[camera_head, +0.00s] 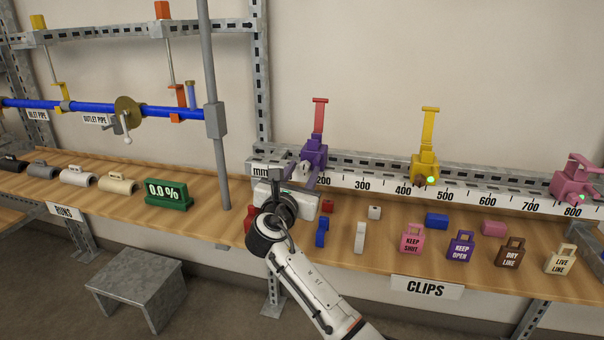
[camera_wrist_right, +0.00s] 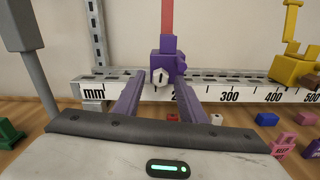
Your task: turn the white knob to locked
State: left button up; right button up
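The white knob (camera_wrist_right: 161,77) sits on the front of a purple clamp block (camera_wrist_right: 172,62) in the right wrist view. A dark mark shows on the knob; I cannot read its setting. The purple clamp (camera_head: 314,151) stands at the left end of the ruler rail in the head view, where my gripper and arm hide the knob. My right gripper (camera_wrist_right: 158,92) is open, its two purple fingers apart, one to each side below the knob. It appears to hold nothing. The right gripper (camera_head: 304,176) reaches toward the clamp in the head view. My left gripper is not in view.
A grey post (camera_head: 214,120) stands left of my right arm. A yellow clamp (camera_head: 427,160) and a pink clamp (camera_head: 575,181) sit further right on the rail (camera_head: 350,183). Several coloured blocks and tags, including a blue block (camera_head: 322,232), lie on the wooden shelf below.

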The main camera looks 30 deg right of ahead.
grip_shut()
